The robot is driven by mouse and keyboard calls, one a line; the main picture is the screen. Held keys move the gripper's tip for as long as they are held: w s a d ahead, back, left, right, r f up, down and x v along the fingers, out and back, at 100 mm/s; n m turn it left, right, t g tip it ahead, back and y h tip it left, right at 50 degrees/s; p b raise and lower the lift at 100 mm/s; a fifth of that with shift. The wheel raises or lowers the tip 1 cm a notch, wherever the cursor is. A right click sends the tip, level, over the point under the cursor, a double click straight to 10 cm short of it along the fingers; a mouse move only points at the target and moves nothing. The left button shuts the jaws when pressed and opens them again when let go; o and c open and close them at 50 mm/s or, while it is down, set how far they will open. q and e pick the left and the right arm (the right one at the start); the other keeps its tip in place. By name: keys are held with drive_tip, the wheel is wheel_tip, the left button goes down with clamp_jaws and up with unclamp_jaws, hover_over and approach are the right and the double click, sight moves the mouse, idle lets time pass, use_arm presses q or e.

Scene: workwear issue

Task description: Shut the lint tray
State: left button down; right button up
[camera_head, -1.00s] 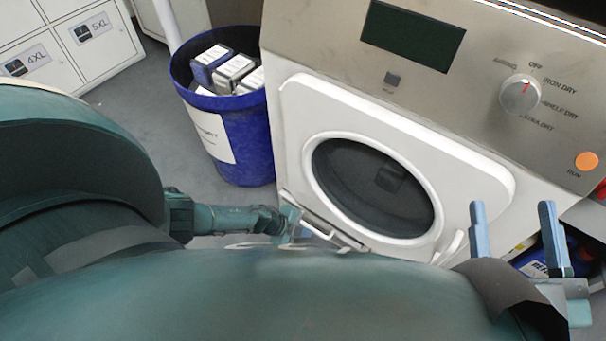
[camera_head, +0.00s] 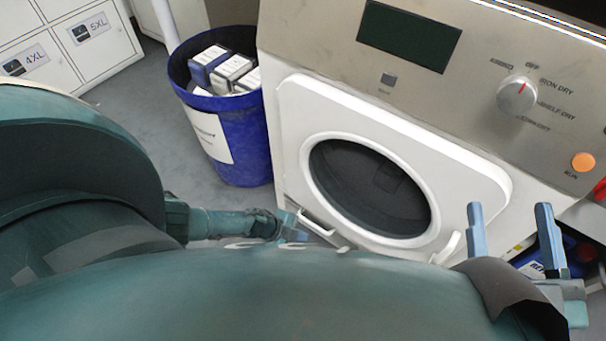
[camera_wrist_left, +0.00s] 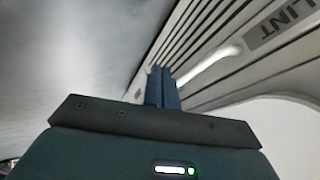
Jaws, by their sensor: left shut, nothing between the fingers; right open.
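The lint tray (camera_head: 318,221) is at the lower left front of the white dryer (camera_head: 440,165). Only a short pale strip of it shows in the head view, close against the dryer front; my arm hides what lies below. My left gripper (camera_head: 297,231) is at the tray's left end. In the left wrist view its fingers (camera_wrist_left: 162,86) are together and empty, beside a slatted grey front with a LINT label (camera_wrist_left: 286,20) and a pale bar. I cannot tell whether they touch it. My right gripper (camera_head: 510,235) is open and empty before the dryer's lower right.
A blue bin (camera_head: 235,135) with boxes stands left of the dryer. The round door (camera_head: 370,187) looks shut. The panel has a dial (camera_head: 517,94) and an orange button (camera_head: 583,162). White lockers (camera_head: 70,45) stand at the back left. Grey floor is clear between lockers and bin.

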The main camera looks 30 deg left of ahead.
use_arm(q)
drive_tip(key=s+p+v, duration=0.1)
drive_tip(key=p+v, duration=0.6)
drive_tip(key=v, duration=0.3)
use_arm(e)
drive_tip(key=shift+s+d+f+n+g+h, duration=0.35)
drive_tip(key=shift+s+d+g+h, duration=0.2)
drive_tip(key=shift+h, duration=0.35)
use_arm(q)
drive_tip(key=shift+s+a+f, duration=0.1)
drive_tip(key=shift+f, duration=0.05)
